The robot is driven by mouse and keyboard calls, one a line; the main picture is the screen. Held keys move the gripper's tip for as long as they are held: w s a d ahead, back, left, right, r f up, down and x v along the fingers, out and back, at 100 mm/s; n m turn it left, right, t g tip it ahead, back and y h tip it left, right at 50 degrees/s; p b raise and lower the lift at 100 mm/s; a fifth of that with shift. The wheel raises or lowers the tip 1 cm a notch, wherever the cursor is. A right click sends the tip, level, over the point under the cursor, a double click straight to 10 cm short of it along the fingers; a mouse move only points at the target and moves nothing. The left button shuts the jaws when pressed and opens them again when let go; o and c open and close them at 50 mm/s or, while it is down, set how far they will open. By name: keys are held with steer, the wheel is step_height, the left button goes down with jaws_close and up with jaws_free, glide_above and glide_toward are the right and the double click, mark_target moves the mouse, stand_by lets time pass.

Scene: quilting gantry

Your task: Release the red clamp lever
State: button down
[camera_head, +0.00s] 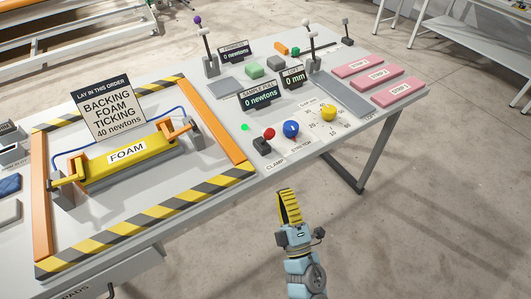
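The red clamp lever shows as a red ball knob (269,133) beside a small dark base (262,147), at the front edge of the table behind a "CLAMP" label (275,166). The lever's shaft is hard to make out. My gripper (288,203), with a yellow and black striped finger side, is in front of the table edge, below and slightly right of the lever in the picture, apart from it.
A blue "STRETCH" knob (291,129) and a yellow dial knob (328,113) sit right of the lever. A striped frame (140,223) holds a yellow "FOAM" bar (128,157) to the left. Pink strips (372,79) lie at the right. Open floor surrounds my gripper.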

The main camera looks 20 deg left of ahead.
mark_target(268, 137)
steer(key=shift+w+a+f, duration=0.15)
steer(key=shift+w+f, duration=0.05)
steer(key=shift+f, duration=0.3)
steer(key=b+x, duration=0.3)
steer(key=x, duration=1.1)
steer(key=shift+b, duration=0.3)
steer(key=shift+a+r+p, duration=0.1)
steer(key=shift+r+p, duration=0.05)
steer(key=shift+p, duration=0.45)
steer(key=shift+r+n+g+p, duration=0.1)
steer(key=shift+n+g+p, duration=0.2)
steer(key=shift+p, duration=0.1)
steer(key=shift+w+a, duration=0.1)
